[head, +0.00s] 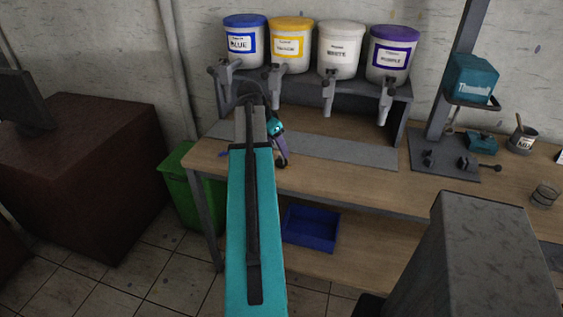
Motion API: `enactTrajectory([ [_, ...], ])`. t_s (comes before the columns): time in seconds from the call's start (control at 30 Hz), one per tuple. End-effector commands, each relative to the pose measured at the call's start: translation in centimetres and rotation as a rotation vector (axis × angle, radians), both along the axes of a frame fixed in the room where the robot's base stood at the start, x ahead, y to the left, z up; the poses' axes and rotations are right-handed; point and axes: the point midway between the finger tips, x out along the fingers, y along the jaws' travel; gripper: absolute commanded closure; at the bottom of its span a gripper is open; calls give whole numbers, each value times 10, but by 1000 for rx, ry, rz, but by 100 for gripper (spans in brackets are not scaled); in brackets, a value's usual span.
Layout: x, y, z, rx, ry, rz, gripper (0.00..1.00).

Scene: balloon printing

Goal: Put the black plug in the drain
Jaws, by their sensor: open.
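I cannot pick out the black plug or the drain with certainty in the head view. My gripper (282,161) is small and dark at the end of my teal arm. It is over the left part of the wooden workbench (343,180), in front of the dispenser rack. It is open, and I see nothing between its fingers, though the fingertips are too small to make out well. Small dark parts (466,163) lie on a grey plate (440,171) at the right of the bench; I cannot tell what they are.
Blue (246,48), orange (290,52), white (339,58) and purple (388,60) labelled buckets stand on the rack above nozzles. A blue tray (309,230) sits on the lower shelf. A green bin (188,185) stands left of the bench. A teal box (474,78) is on a stand.

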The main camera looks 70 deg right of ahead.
Motion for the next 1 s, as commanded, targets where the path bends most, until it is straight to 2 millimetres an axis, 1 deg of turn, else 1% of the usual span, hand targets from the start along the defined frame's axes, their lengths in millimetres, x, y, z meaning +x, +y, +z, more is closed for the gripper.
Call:
enactTrajectory([
  [0.1, -2, -3, -8, 1, 0, 0, 42],
  [0.2, -3, -4, -11, 1, -1, 0, 42],
  [0.67, -2, -4, -14, 0, 0, 0, 42],
  [0.77, -3, -5, -18, 0, 0, 1, 42],
  [1.0, -4, -8, -37, 2, 1, 1, 42],
])
